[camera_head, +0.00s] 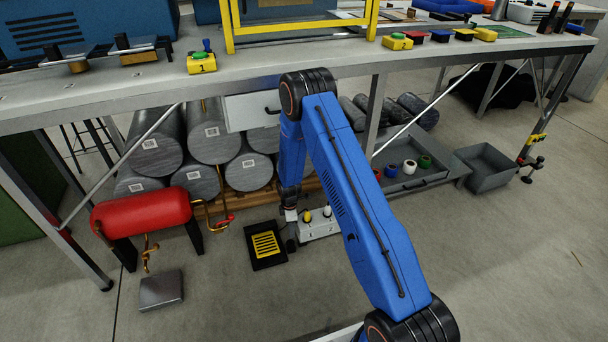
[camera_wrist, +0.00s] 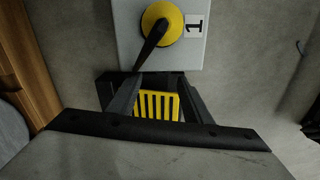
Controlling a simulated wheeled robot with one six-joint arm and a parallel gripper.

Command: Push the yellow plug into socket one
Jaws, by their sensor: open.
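The yellow plug (camera_wrist: 162,25) is round, with a black cable or lever across it. It sits on a light grey socket box (camera_wrist: 195,55) beside a label reading 1, at the top of the wrist view. I cannot tell how deep it sits.
A black pedal with a yellow ribbed plate (camera_head: 265,244) lies on the floor left of the box; it also shows beyond my fingers (camera_wrist: 157,106). A red tank (camera_head: 140,213) and stacked grey cylinders (camera_head: 215,140) are to the left. The workbench (camera_head: 270,68) overhangs.

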